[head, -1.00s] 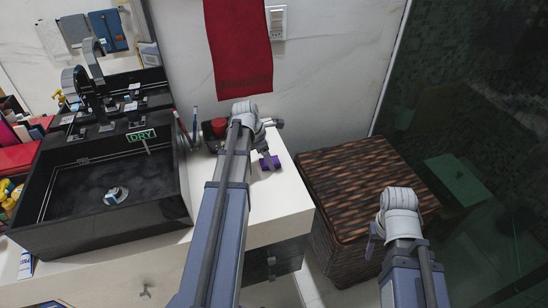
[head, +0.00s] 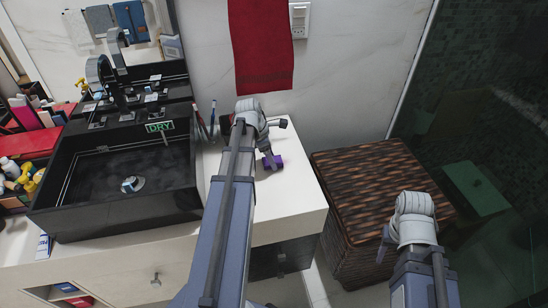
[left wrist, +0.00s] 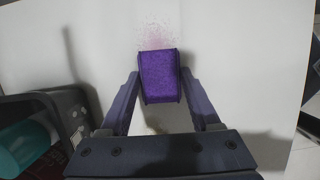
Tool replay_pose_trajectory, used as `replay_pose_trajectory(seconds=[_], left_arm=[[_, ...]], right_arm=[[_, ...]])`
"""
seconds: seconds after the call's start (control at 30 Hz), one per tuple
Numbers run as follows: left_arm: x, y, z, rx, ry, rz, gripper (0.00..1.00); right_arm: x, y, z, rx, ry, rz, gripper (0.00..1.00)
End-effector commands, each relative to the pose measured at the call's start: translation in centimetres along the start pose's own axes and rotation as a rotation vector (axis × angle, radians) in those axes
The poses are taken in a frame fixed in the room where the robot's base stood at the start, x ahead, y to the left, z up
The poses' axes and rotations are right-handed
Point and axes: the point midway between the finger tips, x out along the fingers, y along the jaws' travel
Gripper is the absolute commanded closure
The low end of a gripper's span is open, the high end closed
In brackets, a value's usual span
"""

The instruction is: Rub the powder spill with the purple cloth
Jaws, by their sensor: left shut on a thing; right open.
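The purple cloth (left wrist: 160,78) is a folded, block-like pad held between the fingers of my left gripper (left wrist: 162,88) in the left wrist view. In the head view the cloth (head: 272,162) shows at the tip of my left gripper (head: 268,155), over the white counter right of the black sink. The powder spill (left wrist: 154,33) is a faint pinkish speckle on the white counter, just beyond the cloth's far edge in the left wrist view. I cannot tell whether the cloth touches the counter. My right gripper (head: 385,240) is open and empty, low at the right, in front of the wicker hamper.
A black vessel sink (head: 120,180) with a "DRY" sign (head: 160,126) stands left of my left arm. A dark container with a teal item (left wrist: 25,148) is at the left in the wrist view. A wicker hamper (head: 375,175) stands right of the counter. A red towel (head: 260,45) hangs above.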

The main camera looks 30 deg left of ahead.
Motion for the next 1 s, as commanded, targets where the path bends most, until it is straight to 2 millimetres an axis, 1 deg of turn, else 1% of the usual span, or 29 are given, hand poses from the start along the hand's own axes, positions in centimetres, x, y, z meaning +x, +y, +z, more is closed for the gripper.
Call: replay_pose_trajectory(seconds=[0.17, 0.27, 0.8, 1.0], left_arm=[[-0.3, 0.0, 0.2, 0.0, -0.001, 0.0, 0.81], [-0.9, 0.0, 0.4, 0.0, -0.002, 0.0, 0.81], [-5.8, 0.0, 1.9, 0.001, -0.003, 0.0, 0.81], [-5.7, 0.0, 1.9, 0.001, -0.003, 0.0, 0.81]], right_arm=[[-0.3, 0.0, 0.0, 0.0, 0.0, 0.0, 0.5], [-1.0, 0.1, 0.1, 0.0, 0.0, 0.0, 0.5], [-6.0, 0.6, 0.3, 0.0, 0.0, 0.0, 0.5], [-6.0, 0.6, 0.3, 0.0, 0.0, 0.0, 0.5]])
